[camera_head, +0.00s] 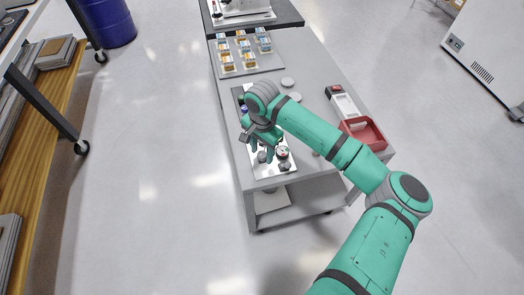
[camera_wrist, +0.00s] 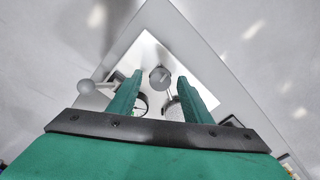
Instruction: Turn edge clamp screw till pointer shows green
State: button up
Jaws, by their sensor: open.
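The fixture plate (camera_head: 262,171), pale and reflective, lies near the front end of the cart; its bright surface also shows in the wrist view (camera_wrist: 198,87). My gripper (camera_head: 262,153) is low over it, fingers pointing down. In the wrist view my gripper (camera_wrist: 157,82) is open, and a round grey knob (camera_wrist: 160,75), perhaps the clamp screw, shows in the gap just beyond the fingertips; I see no contact. A dial with a dark pointer (camera_wrist: 140,106) is partly hidden by the left finger. A round dial (camera_head: 282,153) stands right of my gripper; its pointer colour is unreadable.
A dark knob (camera_head: 285,166) sits near the plate's front edge. A red tray (camera_head: 364,136) is on the cart's right, and small boxes (camera_head: 244,49) stand farther back.

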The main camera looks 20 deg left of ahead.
jog(key=shift+w, duration=0.1)
jog(key=c, duration=1.1)
jog(key=shift+o, duration=0.2)
jog(key=shift+m, duration=0.3)
jog(key=m, duration=0.3)
jog(key=shift+a, duration=0.1)
jog(key=shift+s+a+m, duration=0.1)
jog(key=shift+s+m, duration=0.1)
jog(key=shift+m, duration=2.2)
